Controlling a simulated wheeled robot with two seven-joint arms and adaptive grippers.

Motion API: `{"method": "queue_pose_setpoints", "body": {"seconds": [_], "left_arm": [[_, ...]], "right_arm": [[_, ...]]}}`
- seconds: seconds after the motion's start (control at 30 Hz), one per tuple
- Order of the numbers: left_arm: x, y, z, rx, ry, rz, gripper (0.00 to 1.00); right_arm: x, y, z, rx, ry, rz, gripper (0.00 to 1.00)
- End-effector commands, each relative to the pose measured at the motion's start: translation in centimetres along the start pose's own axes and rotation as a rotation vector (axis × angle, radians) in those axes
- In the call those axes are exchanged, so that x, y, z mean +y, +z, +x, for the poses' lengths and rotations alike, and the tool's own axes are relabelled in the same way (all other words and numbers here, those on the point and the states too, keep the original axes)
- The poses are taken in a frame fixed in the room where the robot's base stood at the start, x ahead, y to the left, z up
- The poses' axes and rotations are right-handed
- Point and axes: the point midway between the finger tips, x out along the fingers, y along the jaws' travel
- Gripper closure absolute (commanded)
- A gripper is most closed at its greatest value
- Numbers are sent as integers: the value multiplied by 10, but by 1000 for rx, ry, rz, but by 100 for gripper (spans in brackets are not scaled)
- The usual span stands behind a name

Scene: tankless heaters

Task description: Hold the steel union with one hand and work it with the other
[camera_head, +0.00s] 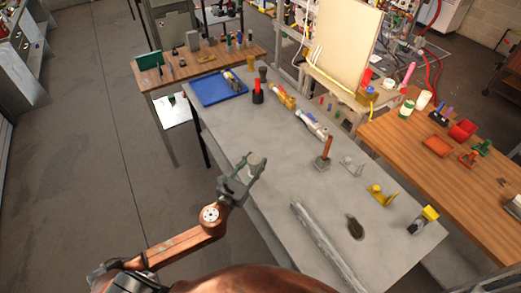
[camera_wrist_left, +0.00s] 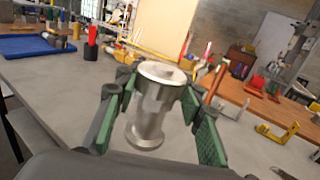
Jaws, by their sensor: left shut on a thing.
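The steel union (camera_wrist_left: 152,112) is a shiny metal cylinder with a wide round top flange, a narrower middle and a wider lower end. It stands between the green-padded fingers of my left gripper (camera_wrist_left: 158,118) in the left wrist view. In the head view my left gripper (camera_head: 243,178) is at the left edge of the grey table, shut on the union (camera_head: 257,162), which shows as a small pale piece at the fingertips. The union looks roughly upright, slightly tilted. Whether its lower end touches the table I cannot tell. My right gripper is not in view.
The grey table (camera_head: 285,160) carries a blue tray (camera_head: 218,88), a red-handled tool in a dark cup (camera_head: 258,92), a stand with an upright brown handle (camera_head: 324,155), a yellow bracket (camera_head: 382,195) and a long grey rail (camera_head: 325,245). The table's middle is mostly clear.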

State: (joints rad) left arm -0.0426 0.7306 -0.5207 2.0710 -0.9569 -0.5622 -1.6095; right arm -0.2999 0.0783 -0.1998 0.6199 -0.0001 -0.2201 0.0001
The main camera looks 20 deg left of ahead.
Motion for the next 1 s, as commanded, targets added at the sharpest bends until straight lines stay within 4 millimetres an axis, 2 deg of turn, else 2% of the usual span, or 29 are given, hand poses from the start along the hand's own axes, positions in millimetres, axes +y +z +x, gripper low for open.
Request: {"method": "queue_pose_setpoints", "body": {"seconds": [0.27,0.37,0.5,0.7,0.83,1.0], "left_arm": [[-3,-3,-5,0,2,-1,100],[-11,-15,-22,5,12,-7,100],[-28,-35,-61,8,42,-13,100],[-48,-47,-110,4,95,-9,100],[-53,-47,-128,0,119,-5,100],[-55,-46,-134,-2,128,0,100]], "right_arm": [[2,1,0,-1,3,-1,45],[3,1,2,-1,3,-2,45],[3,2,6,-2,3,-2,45],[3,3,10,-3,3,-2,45],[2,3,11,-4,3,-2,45],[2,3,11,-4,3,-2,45]]}}
